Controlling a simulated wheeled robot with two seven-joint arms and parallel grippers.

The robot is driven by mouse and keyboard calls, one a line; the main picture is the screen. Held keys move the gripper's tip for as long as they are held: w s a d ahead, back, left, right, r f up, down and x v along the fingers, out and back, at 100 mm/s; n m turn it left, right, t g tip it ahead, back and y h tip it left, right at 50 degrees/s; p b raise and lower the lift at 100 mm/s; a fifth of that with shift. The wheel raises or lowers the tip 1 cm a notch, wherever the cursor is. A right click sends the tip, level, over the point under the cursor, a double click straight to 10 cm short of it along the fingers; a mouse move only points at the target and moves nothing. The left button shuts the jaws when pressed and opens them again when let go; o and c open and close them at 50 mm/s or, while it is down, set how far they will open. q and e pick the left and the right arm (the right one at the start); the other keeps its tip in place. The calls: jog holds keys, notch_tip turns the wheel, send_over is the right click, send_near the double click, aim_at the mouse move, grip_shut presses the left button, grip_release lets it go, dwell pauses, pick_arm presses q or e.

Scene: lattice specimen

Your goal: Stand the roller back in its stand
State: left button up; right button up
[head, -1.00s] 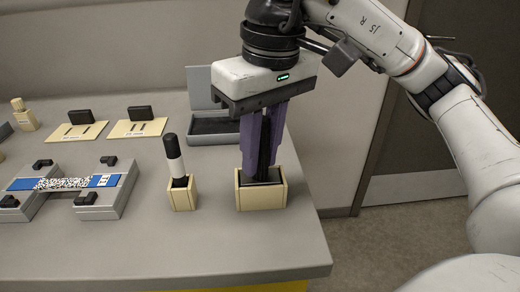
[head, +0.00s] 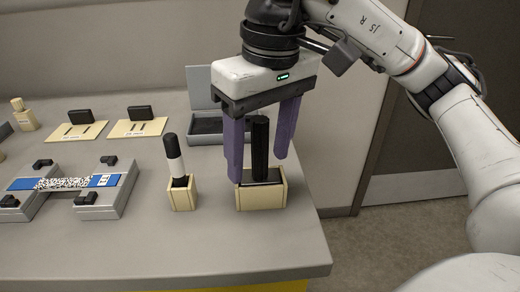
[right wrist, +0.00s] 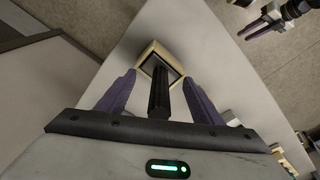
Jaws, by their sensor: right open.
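The roller's black handle (head: 260,147) stands upright in the cream box-shaped stand (head: 262,194) near the table's right edge. My right gripper (head: 259,158) is open, its purple fingers apart on either side of the handle. In the right wrist view, the black handle (right wrist: 159,94) rises from the square stand (right wrist: 150,56) between the two spread fingers (right wrist: 160,106). The roller's lower end is hidden inside the stand.
A black-and-white marker-like tool (head: 175,160) stands in a smaller cream holder (head: 183,194) to the left. A grey open case (head: 207,125) lies behind. A grey clamp fixture (head: 108,190) holds a blue-ended speckled strip (head: 62,184). Two cream plates with black handles (head: 138,127) lie behind it.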

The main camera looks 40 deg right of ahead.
aim_at(263, 121)
jog(key=shift+s+r+p, duration=0.15)
jog(key=shift+r+p, duration=1.1)
jog(key=shift+r, duration=0.05)
jog(key=shift+s+r+p, duration=0.15)
jog(key=shift+r+p, duration=1.1)
notch_tip(263, 121, up, 10)
jog(key=s+p, duration=0.1)
jog(key=p, duration=0.3)
jog(key=shift+s, duration=0.15)
